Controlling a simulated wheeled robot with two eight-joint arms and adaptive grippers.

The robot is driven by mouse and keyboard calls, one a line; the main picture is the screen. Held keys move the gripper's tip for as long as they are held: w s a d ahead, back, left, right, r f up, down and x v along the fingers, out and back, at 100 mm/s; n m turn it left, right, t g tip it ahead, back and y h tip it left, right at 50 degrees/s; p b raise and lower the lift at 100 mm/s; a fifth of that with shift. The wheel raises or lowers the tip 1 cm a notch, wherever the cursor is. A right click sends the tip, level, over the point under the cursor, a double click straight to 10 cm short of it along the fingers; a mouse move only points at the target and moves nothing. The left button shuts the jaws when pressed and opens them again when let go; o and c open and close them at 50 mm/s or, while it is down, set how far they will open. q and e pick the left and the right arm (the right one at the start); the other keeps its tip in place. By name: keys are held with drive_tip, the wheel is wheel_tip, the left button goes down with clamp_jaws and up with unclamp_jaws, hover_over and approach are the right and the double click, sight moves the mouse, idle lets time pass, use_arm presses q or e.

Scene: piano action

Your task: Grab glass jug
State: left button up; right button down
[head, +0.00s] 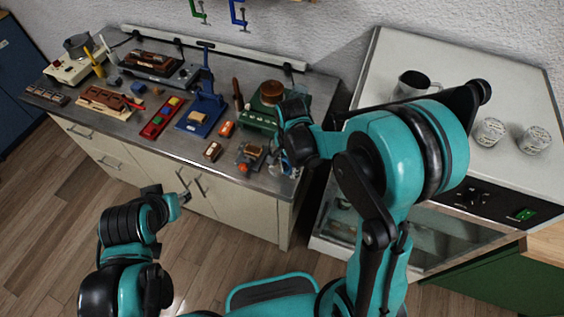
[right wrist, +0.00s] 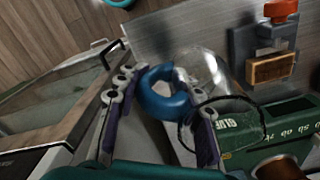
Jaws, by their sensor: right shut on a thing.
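The glass jug (right wrist: 207,72) is clear, with a thick blue ring-shaped handle (right wrist: 165,93) on its side, in the right wrist view. My right gripper (right wrist: 160,96) is shut on that blue handle, one finger pad on each side. In the head view the jug (head: 283,163) is mostly hidden by my right gripper (head: 287,145), near the bench's right front corner. I cannot tell whether the jug touches the bench. My left gripper (head: 183,197) is empty-looking, low in front of the bench cabinets; its fingers are too small to read.
A green box marked GLUE (right wrist: 270,122) stands close beside the jug. A small device with an orange knob (right wrist: 275,45) is nearby. The bench (head: 150,145) holds several tools to the left. A white oven unit (head: 395,57) with a dark mug (head: 413,83) stands right, across a gap.

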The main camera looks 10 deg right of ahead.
drive_tip(key=shift+r, duration=0.2)
drive_tip(key=shift+r+p, duration=0.5)
drive_tip(key=shift+r, duration=0.65)
drive_tip(key=shift+s+r, duration=0.15)
drive_tip(key=shift+r, duration=0.75)
drive_tip(key=s+r+p, duration=0.3)
drive_tip(key=s+r, duration=0.3)
drive_tip(key=s, duration=0.5)
drive_tip(key=shift+d+r, duration=0.15)
drive_tip(key=shift+r, duration=0.1)
drive_tip(key=shift+s, duration=0.15)
idle(0.5)
